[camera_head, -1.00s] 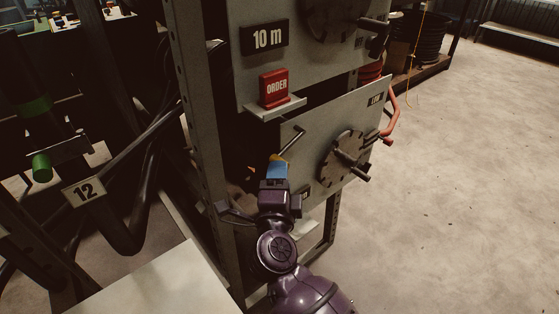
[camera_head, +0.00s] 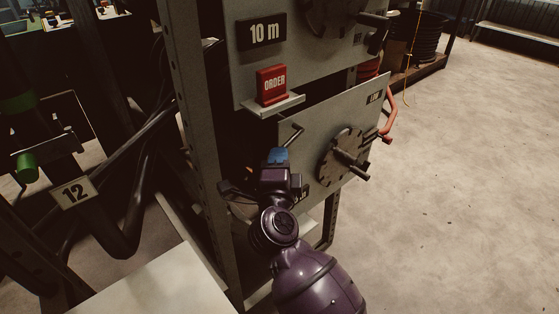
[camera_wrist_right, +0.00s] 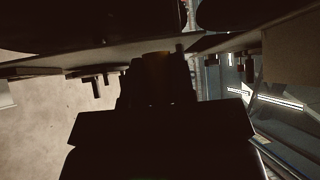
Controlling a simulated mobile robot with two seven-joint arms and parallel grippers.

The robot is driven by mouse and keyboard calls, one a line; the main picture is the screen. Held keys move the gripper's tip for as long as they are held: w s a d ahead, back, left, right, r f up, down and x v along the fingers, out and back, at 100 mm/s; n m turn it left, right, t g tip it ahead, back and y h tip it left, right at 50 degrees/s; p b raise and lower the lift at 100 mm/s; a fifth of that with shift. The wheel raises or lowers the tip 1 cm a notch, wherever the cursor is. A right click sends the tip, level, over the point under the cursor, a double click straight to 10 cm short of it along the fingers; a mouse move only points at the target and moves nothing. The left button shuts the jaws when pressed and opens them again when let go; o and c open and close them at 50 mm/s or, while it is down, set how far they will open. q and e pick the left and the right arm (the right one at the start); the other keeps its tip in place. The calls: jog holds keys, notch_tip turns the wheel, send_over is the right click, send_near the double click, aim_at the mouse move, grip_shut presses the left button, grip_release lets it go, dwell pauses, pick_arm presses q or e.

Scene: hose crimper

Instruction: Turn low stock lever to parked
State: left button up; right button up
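The lower grey panel (camera_head: 305,135) carries a dark notched disc (camera_head: 336,160) with a lever (camera_head: 352,165) across it, its knob end pointing down and right. A small label at the panel's upper right (camera_head: 375,97) is too small to read surely; another at the lower left is partly hidden by my gripper. My right gripper (camera_head: 278,157) is in front of the panel's left part, left of the disc and apart from the lever. Its tip shows blue. In the right wrist view the fingers (camera_wrist_right: 158,80) are dark, with a brownish patch between them. My left gripper is out of view.
A red ORDER block (camera_head: 272,84) stands on a small shelf above the panel. A thin bent rod (camera_head: 292,135) sticks out near the gripper. A dark rack post (camera_head: 188,120) stands left. A red curved pipe (camera_head: 392,115) is at the right edge. Open floor lies right.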

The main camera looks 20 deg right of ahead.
grip_shut()
jog(key=shift+f, duration=0.1)
jog(key=shift+w+d+f+n+t, duration=0.1)
jog(key=shift+d+f+n+t, duration=0.15)
jog(key=shift+f+n+t, duration=0.35)
jog(key=shift+w+d+f+n+t, duration=0.25)
jog(key=shift+d+f+n+t, duration=0.35)
jog(key=shift+d+n, duration=0.2)
jog(key=shift+w+d+f+n+t, duration=0.2)
jog(key=shift+d+f+n+t, duration=0.3)
jog(key=shift+d+f+n, duration=0.25)
jog(key=shift+d, duration=0.1)
